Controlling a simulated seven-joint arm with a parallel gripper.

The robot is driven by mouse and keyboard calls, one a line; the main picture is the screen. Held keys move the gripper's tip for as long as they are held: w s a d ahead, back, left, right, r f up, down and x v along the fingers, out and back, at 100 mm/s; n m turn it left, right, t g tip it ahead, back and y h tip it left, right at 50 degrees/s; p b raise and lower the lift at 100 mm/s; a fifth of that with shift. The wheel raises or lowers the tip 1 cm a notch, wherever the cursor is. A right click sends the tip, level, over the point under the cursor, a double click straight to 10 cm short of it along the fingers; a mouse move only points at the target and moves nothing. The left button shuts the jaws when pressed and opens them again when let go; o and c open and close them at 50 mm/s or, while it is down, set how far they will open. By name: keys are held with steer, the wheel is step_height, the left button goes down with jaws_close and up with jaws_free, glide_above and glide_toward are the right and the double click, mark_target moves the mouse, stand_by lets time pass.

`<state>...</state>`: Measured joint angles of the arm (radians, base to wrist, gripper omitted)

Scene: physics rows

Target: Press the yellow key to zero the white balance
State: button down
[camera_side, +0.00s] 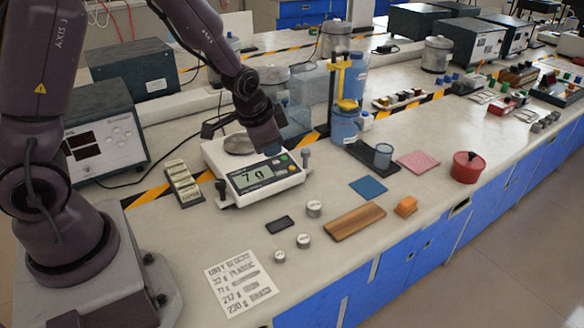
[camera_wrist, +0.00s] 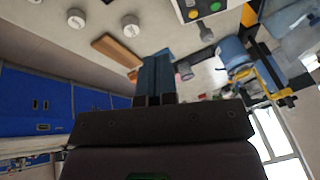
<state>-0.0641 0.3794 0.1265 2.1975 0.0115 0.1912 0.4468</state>
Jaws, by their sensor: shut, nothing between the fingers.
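The white balance (camera_side: 252,172) stands on the bench with a round metal pan (camera_side: 240,144) and a lit display (camera_side: 254,175) that seems to read 70. Small coloured keys sit right of the display. The yellow key (camera_wrist: 193,14) shows near the top of the wrist view, beside a green key (camera_wrist: 215,6). My gripper (camera_side: 272,146) is shut and empty, low over the back of the key panel in the side view. Its tips are hard to make out there, so I cannot tell whether they touch anything. The shut gripper (camera_wrist: 155,95) also shows in the wrist view.
A dark tray (camera_side: 360,153) with a cup, and a yellow stand (camera_side: 347,104), are to the right. A grey instrument (camera_side: 105,130) is left.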

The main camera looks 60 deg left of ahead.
steer(key=w+a+f+m+t, duration=0.2)
steer(key=w+a+f, duration=0.1)
steer(key=w+f, duration=0.15)
step_height(320, 180, up, 4)
steer(key=m+t+y, duration=0.1)
steer(key=m+t, duration=0.2)
steer(key=m, duration=0.1)
glide_above(294, 173)
steer(key=d, duration=0.2)
steer(key=shift+a+f, duration=0.1)
steer(key=shift+f, duration=0.05)
steer(key=shift+f, duration=0.1)
steer(key=shift+a+f, duration=0.3)
steer(key=shift+f, duration=1.1)
steer(key=shift+a+f, duration=0.25)
steer(key=shift+f, duration=1.2)
steer(key=shift+a+f, duration=0.3)
steer(key=shift+f, duration=1.1)
steer(key=shift+f, duration=0.4)
